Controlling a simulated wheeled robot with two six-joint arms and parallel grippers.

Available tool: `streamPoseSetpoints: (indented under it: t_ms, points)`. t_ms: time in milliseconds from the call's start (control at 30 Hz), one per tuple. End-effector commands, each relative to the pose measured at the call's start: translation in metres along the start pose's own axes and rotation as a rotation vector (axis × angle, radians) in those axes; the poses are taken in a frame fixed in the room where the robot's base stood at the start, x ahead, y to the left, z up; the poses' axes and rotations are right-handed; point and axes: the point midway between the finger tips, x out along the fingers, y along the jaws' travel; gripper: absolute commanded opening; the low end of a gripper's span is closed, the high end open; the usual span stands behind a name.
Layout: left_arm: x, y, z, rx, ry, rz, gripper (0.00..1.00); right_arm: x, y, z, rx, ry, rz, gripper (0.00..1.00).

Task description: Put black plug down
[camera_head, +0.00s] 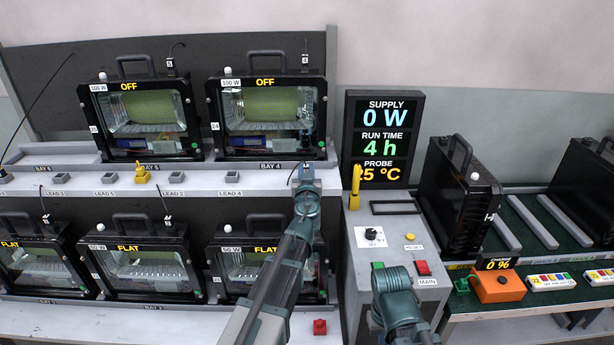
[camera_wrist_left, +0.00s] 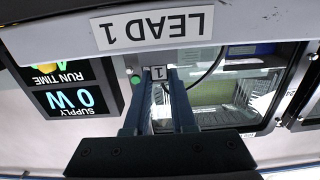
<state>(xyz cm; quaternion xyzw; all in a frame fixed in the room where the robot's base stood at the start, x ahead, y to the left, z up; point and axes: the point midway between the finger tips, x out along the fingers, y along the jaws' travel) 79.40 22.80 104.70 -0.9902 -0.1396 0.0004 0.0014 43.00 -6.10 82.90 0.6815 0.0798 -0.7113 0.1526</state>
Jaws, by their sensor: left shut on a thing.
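My left gripper (camera_head: 305,172) is at the front of the upper shelf, just left of the supply display. In the left wrist view the gripper (camera_wrist_left: 158,76) is shut on the black plug, which is mostly hidden between the fingers. The plug's small white tag marked 1 (camera_wrist_left: 158,73) shows at the fingertips, and a black cord (camera_wrist_left: 212,68) curves beside it. A "LEAD 1" label (camera_wrist_left: 152,27) is close to the fingertips in that view. I cannot tell whether the plug touches anything below it.
Grey lead blocks (camera_head: 231,177) and a yellow piece (camera_head: 141,173) line the shelf edge. The supply display (camera_head: 383,138) and switch box (camera_head: 385,237) stand right of my gripper.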

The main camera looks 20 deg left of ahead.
Motion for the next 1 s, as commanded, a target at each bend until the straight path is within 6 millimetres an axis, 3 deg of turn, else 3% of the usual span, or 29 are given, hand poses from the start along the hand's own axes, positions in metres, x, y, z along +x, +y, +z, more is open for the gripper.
streamPoseSetpoints:
  t_ms: [333,367,500,1000]
  points:
    - [0.0001,-0.0001,0.0031,0.0,0.0,0.0,0.0,0.0031,-0.0003,-0.0003,0.0,0.0,0.0,0.0]
    - [0.0001,0.0,0.002,0.0,0.0,0.0,0.27,0.0019,-0.0003,-0.0003,0.0,0.0,0.0,0.0]
    - [0.0001,0.0,0.0013,0.0,0.0,0.0,0.52,0.0013,-0.0002,-0.0002,0.0,0.0,0.0,0.0]
    - [-0.0055,-0.0002,-0.0019,0.0,0.0,0.001,0.54,-0.0019,0.0001,0.0,0.0,0.0,0.0,0.0]
